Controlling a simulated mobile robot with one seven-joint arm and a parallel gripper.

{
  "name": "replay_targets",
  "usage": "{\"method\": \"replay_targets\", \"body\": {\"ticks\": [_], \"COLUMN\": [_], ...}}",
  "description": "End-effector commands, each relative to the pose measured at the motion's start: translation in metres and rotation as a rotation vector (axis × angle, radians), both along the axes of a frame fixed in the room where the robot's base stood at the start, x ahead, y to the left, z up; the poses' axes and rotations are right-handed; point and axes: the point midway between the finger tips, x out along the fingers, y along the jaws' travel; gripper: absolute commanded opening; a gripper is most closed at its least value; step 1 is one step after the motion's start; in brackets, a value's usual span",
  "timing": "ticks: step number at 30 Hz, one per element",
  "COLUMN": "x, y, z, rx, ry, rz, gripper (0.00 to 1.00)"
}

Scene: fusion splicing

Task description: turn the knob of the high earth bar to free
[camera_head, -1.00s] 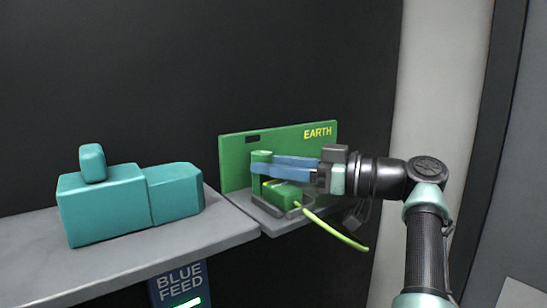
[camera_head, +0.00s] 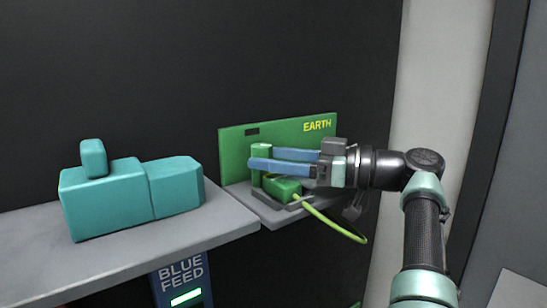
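The earth station is a green back panel (camera_head: 238,150) lettered EARTH, above a small grey shelf. An upright green post (camera_head: 257,179), which seems to be the bar's knob, stands at the left of the station. A low green block (camera_head: 287,188) sits beside it on the right. My gripper (camera_head: 263,158) comes in from the right with two long blue fingers and a visible gap between them. The near finger crosses in front of the post; the far finger's tip is at or behind its right side. I cannot tell whether either finger touches it. The knob's marking is not readable.
A yellow-green cable (camera_head: 335,229) curves from the block past the shelf edge. A grey shelf (camera_head: 150,250) on the left carries a teal machine (camera_head: 105,201). A BLUE FEED sign (camera_head: 181,274) with a lit green bar hangs below. Open space lies above the station.

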Motion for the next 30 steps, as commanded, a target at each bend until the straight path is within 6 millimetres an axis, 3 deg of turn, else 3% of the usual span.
{"method": "replay_targets", "body": {"ticks": [30], "x": [0.0006], "y": [-0.0001], "z": [-0.0007], "rx": [0.002], "ry": [-0.006], "rz": [-0.038], "gripper": [0.74]}}
